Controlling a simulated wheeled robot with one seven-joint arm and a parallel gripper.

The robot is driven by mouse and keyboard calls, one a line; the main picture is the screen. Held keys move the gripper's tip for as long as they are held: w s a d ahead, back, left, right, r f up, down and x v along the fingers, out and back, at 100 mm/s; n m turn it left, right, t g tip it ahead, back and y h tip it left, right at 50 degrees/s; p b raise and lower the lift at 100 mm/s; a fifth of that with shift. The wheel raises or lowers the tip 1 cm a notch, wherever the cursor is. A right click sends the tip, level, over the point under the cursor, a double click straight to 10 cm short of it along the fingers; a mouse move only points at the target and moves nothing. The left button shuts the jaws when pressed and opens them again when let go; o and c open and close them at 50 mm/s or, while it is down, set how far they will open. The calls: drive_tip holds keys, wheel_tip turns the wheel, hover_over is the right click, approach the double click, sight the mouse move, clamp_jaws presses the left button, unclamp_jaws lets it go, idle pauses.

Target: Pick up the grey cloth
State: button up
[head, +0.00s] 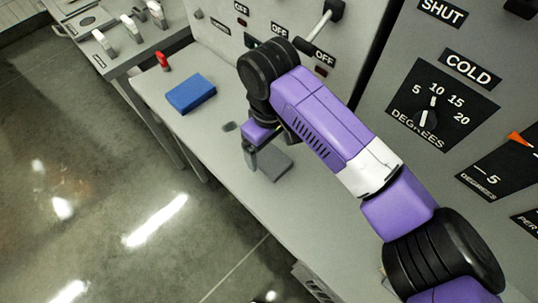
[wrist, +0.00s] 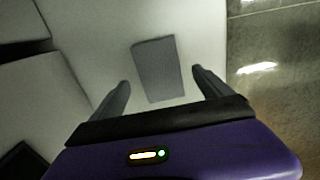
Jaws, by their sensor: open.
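The grey cloth (head: 274,164) is a flat, folded rectangle lying on the light grey bench below my gripper in the head view. In the wrist view the cloth (wrist: 158,70) lies ahead of and between the two fingers. My gripper (wrist: 162,84) is open and empty there, with one finger on each side of the cloth's near end and apart from it. In the head view my gripper (head: 252,158) points down at the cloth's left side, and my arm partly hides the area. I cannot tell the exact height of the fingertips above the bench.
A blue block (head: 191,93) and a small red item (head: 163,62) stand on the bench (head: 215,130) to the left. A control panel (head: 450,90) with levers and dials rises behind. The bench's front edge drops to the floor.

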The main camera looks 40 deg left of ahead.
sight(269, 157)
drive_tip(key=shift+f, duration=1.55)
drive_tip(key=shift+c, duration=0.2)
drive_tip(key=c, duration=1.4)
drive_tip(key=shift+r, duration=0.2)
wheel_tip(269, 157, up, 20)
drive_tip(key=shift+f+b, duration=0.15)
drive_tip(key=shift+b, duration=0.15)
